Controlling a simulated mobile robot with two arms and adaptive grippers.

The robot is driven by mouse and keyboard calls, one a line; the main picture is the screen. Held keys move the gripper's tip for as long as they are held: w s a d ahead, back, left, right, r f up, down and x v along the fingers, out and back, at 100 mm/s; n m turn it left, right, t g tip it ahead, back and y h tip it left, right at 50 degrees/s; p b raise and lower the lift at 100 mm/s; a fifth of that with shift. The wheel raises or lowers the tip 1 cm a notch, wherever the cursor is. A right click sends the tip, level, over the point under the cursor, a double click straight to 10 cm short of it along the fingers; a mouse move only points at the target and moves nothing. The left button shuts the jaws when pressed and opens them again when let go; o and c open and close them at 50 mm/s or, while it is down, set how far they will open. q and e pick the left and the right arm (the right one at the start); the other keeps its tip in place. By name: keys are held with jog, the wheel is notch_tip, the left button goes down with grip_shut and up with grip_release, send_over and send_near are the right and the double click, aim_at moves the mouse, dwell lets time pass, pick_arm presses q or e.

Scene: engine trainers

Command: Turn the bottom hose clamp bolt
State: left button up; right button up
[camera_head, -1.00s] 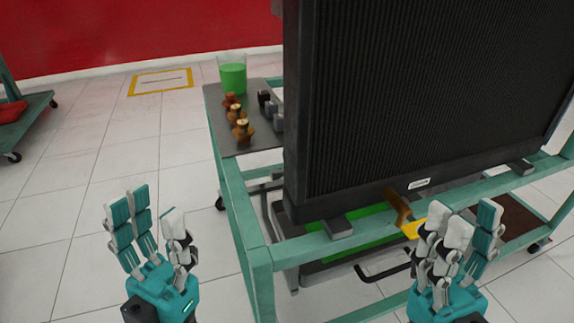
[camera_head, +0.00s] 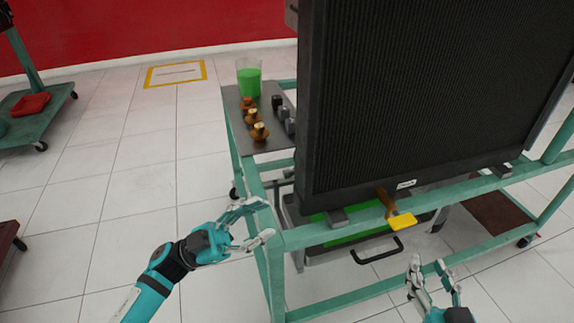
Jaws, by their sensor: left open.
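The radiator (camera_head: 420,95) stands upright on a teal cart frame (camera_head: 350,215). A brown fitting with a yellow end (camera_head: 401,222) sticks out under its lower edge. I cannot make out a hose clamp bolt. My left gripper (camera_head: 265,220) is open and empty, its fingers pointing right at the cart's near left corner; contact cannot be told. My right gripper (camera_head: 428,265) is low in front of the cart, below and right of the yellow end, fingers up and apart, holding nothing visible.
A grey side shelf (camera_head: 262,146) holds a cup of green liquid (camera_head: 249,82), several brass fittings (camera_head: 259,131) and dark caps (camera_head: 290,126). A black handle (camera_head: 377,257) and a green-filled tray lie under the radiator.

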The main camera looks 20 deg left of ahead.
pick_arm(q)
jog(key=w+a+f+n+y+p, duration=0.25)
jog(key=w+a+y, duration=0.2)
jog(key=a, duration=0.25)
jog(key=n+y+p, duration=0.1)
jog(key=n+y, duration=0.2)
jog(key=n, duration=0.1)
send_near(284, 174)
pick_arm(e)
jog(key=s+d+f+g+h, duration=0.3)
jog(key=s+d+f+g, duration=0.2)
jog(key=s+f+g, duration=0.6)
pick_arm(q)
jog(key=shift+w+d+f+b, duration=0.15)
jog(key=shift+w+d+b, duration=0.2)
jog(key=shift+w+d, duration=0.15)
jog(key=shift+w+d+f+b, duration=0.2)
jog(key=shift+w+d+b, duration=0.2)
jog(key=shift+d, duration=0.15)
jog(key=b+x, duration=0.1)
jog(key=x, duration=0.6)
jog(key=shift+r, duration=0.15)
pick_arm(e)
jog(key=w+a+r+t+y, duration=0.2)
jog(key=w+a+r+t, duration=0.2)
jog(key=w+r+t, duration=0.4)
jog(key=shift+w, duration=0.85)
pick_arm(q)
grip_shut()
